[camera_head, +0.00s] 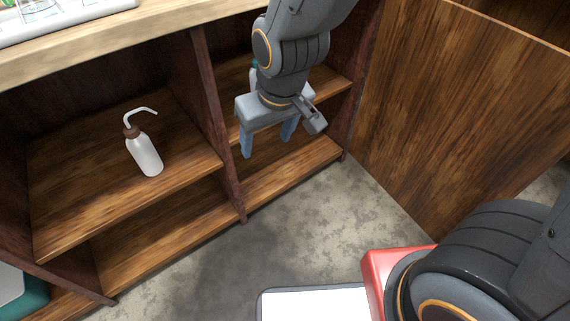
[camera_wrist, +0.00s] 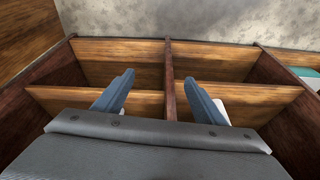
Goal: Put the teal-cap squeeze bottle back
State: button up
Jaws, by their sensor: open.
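A bottle with a teal top (camera_head: 253,73) stands in the right-hand cabinet bay in the head view, on the upper shelf. My arm hides most of it, so only a thin strip of teal and pale body shows. My gripper (camera_head: 267,143) is in front of that bay, pointing down, with its two blue fingers apart and nothing between them. In the wrist view the open fingers (camera_wrist: 158,82) straddle the upright divider, above the shelf edges. The teal-top bottle cannot be made out there.
A white squeeze bottle with a brown cap (camera_head: 147,156) stands on the left bay's shelf (camera_head: 80,205). A dark upright divider (camera_head: 215,110) separates the bays. A wooden panel (camera_head: 455,110) stands at the right. A teal-and-grey box (camera_head: 25,292) is low at left. The concrete floor in front is clear.

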jog(key=s+d+r+g, duration=0.1)
jog(key=s, duration=0.4)
jog(key=s+d+r+g+h, duration=0.1)
jog(key=s+d+r+g, duration=0.1)
jog(key=s, duration=0.3)
jog(key=shift+s+d+r, duration=0.15)
jog(key=shift+s+r, duration=0.15)
jog(key=shift+s, duration=0.05)
dwell(0.5)
jog(key=d+r+m+p, duration=0.3)
jog(key=d+r+p, duration=0.5)
jog(key=r+p, duration=0.3)
jog(key=d+r+m+h+p, duration=0.1)
jog(key=d+r+m+p, duration=0.1)
jog(key=d+r+p, duration=0.7)
notch_tip(320, 180, up, 2)
jog(key=p, duration=0.5)
jog(key=shift+s+d+r+m+p, duration=0.2)
jog(key=shift+s+d+m+p, duration=0.1)
jog(key=shift+m+p, duration=0.1)
